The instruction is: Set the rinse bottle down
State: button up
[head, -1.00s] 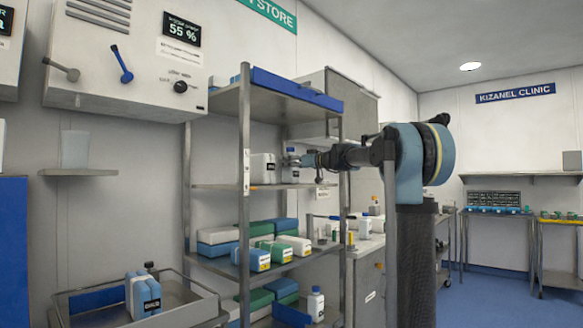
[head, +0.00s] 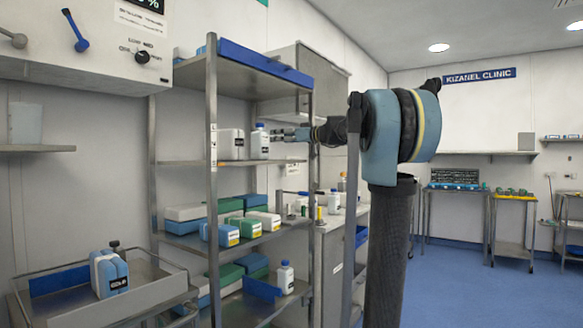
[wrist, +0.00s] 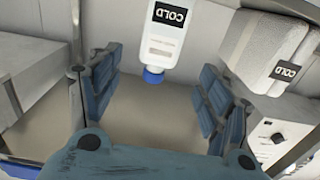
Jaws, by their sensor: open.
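The rinse bottle (head: 260,143), white with a blue cap, stands upright on the upper middle shelf (head: 229,162) in the head view. It is beside a white container. In the wrist view the bottle (wrist: 164,32) appears upside down, with a dark COLD label and its cap toward me. My gripper (head: 274,135) is just right of the bottle, level with its upper part. In the wrist view my gripper's (wrist: 161,66) blue padded fingers are wide apart, with nothing held between them. The bottle looks to be beyond the fingertips.
The white container (head: 231,143) stands close left of the bottle; a COLD-labelled container (wrist: 266,38) shows in the wrist view. Lower shelves hold several boxes and another blue-capped bottle (head: 285,277). A shelf post (head: 212,200) stands in front. A tray (head: 150,297) is at lower left.

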jog(key=s+d+f+m+g+h, duration=0.1)
jog(key=s+f+m+g+h, duration=0.15)
jog(key=s+f, duration=0.95)
jog(key=s+f+m+g+h, duration=0.1)
jog(key=s+f+g+h, duration=0.2)
jog(key=s+f, duration=0.95)
jog(key=s+d+f+m+g+h, duration=0.1)
jog(key=s+d+f, duration=0.4)
jog(key=f, duration=0.6)
jog(key=s+d+f+m+g+h, duration=0.1)
jog(key=s+d+f+m+h, duration=0.2)
jog(key=s+f, duration=0.6)
jog(key=s+d+f+m+g+h, duration=0.1)
jog(key=s+d+f+m+h, duration=0.2)
jog(key=f, duration=1)
jog(key=s+d+h, duration=0.2)
jog(key=s+d, duration=0.2)
jog(key=shift+s+d+f, duration=0.2)
jog(key=shift+d+f, duration=0.1)
jog(key=shift+d, duration=0.1)
